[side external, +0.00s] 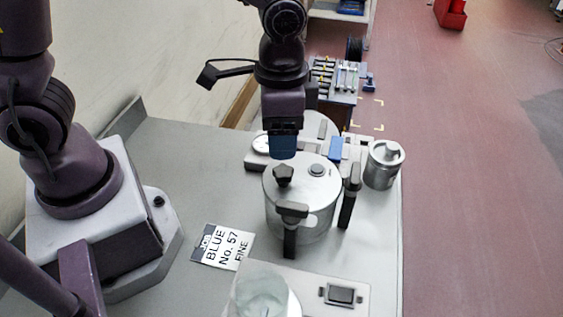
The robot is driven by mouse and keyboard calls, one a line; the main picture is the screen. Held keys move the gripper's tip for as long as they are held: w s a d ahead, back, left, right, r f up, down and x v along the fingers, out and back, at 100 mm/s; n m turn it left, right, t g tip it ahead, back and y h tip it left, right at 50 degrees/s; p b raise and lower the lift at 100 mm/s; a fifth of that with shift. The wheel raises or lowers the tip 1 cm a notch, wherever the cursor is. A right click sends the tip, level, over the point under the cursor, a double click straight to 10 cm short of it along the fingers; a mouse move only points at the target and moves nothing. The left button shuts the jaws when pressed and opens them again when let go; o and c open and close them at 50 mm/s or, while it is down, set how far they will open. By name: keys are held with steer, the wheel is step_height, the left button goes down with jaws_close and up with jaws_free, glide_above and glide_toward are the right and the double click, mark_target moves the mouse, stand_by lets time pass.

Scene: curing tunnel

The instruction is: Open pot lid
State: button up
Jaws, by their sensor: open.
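A silver pot (312,222) stands upright on the grey bench. Its flat lid (322,186) is on top, with a dark lobed knob (283,175) and a small round fitting (317,170). Two dark-handled clamps, a front clamp (291,228) and a right clamp (348,197), stand upright at the pot's rim. My gripper (284,156) points down just above and behind the knob in the picture, with its blue end showing. It is open and holds nothing visible. The gap between its fingers is hard to see from this side.
A metal canister (384,165) stands right of the pot. A label card (222,246) lies to its left. A clear container (262,295) and a plate with a dark switch (341,295) are in front. A gauge box (258,150) sits behind. The bench's left middle is clear.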

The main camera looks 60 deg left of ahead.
mark_target(281, 169)
step_height(281, 169, down, 8)
steer(key=shift+r, duration=0.25)
jaws_close()
